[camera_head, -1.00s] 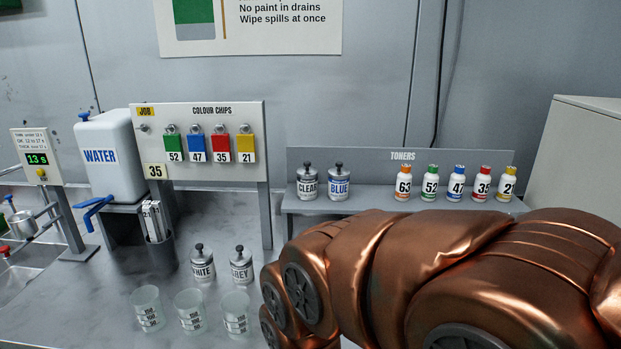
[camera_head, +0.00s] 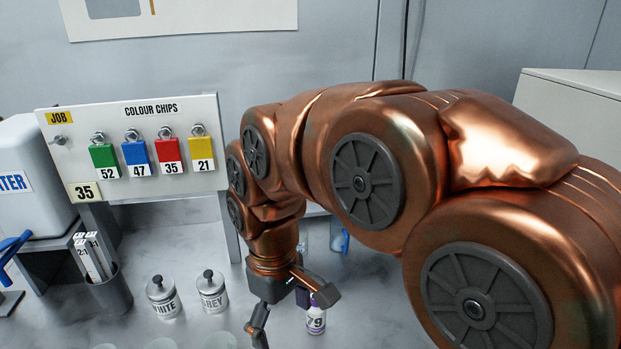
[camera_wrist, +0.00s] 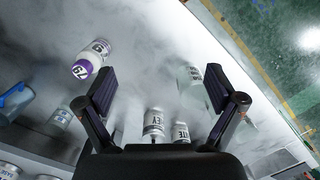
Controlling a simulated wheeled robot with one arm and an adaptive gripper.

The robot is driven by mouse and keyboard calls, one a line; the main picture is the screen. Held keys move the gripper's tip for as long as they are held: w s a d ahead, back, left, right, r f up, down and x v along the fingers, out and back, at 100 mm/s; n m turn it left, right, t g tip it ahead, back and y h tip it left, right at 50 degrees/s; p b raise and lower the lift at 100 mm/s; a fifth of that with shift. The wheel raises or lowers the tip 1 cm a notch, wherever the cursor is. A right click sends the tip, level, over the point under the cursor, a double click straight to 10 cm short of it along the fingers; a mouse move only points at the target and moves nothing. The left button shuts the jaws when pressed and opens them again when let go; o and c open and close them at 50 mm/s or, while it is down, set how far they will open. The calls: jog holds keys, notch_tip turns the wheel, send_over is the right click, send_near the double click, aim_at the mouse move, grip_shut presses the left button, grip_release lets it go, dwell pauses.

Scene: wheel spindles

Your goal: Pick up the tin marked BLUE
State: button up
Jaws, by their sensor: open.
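The tin marked BLUE cannot be made out now; in the head view my arm covers the toner shelf where it stood. In the wrist view, partly cut-off pale tins (camera_wrist: 8,170) show at the lower left edge, their labels unreadable. My gripper (camera_head: 291,312) points down over the bench, right of the GREY tin (camera_head: 212,292) and the WHITE tin (camera_head: 163,297). In the wrist view my gripper (camera_wrist: 158,88) has its fingers wide apart with nothing held between them.
A bottle marked 79 (camera_head: 316,319) with a purple cap stands close beside my gripper. A clear beaker (camera_wrist: 190,82) is near the right finger. A blue-handled vessel (camera_head: 340,240) stands behind the arm. The colour chip board (camera_head: 130,180) rises at the left.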

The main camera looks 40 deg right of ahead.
jog(key=w+d+r+n+p, duration=0.1)
jog(key=w+d+r+n, duration=0.25)
jog(key=w+r, duration=0.45)
jog(key=w+d+r+n+p, duration=0.1)
jog(key=w+d, duration=0.5)
jog(key=d, duration=0.1)
jog(key=w+d+r+n+t, duration=0.1)
jog(key=w+d+r+n, duration=0.1)
jog(key=w+d, duration=0.4)
jog(key=w+d+r+n+p, duration=0.1)
jog(key=w+d+r, duration=0.1)
jog(key=w+d, duration=0.4)
jog(key=shift+w+d+n+t+p, duration=0.15)
jog(key=shift+d+n+t+p, duration=0.25)
jog(key=shift+d, duration=0.7)
jog(key=shift+w+d, duration=0.1)
jog(key=shift+d, duration=0.25)
jog(key=shift+f, duration=1.25)
jog(key=shift+w+d+f+p, duration=0.1)
jog(key=shift+w+f+p, duration=0.15)
jog(key=shift+f+p, duration=0.5)
jog(key=shift+w+d+f+p, duration=0.1)
jog(key=shift+w+f+p, duration=0.25)
jog(key=shift+f, duration=0.6)
jog(key=shift+f+p, duration=0.3)
jog(key=shift+f, duration=0.6)
jog(key=shift+c, duration=0.4)
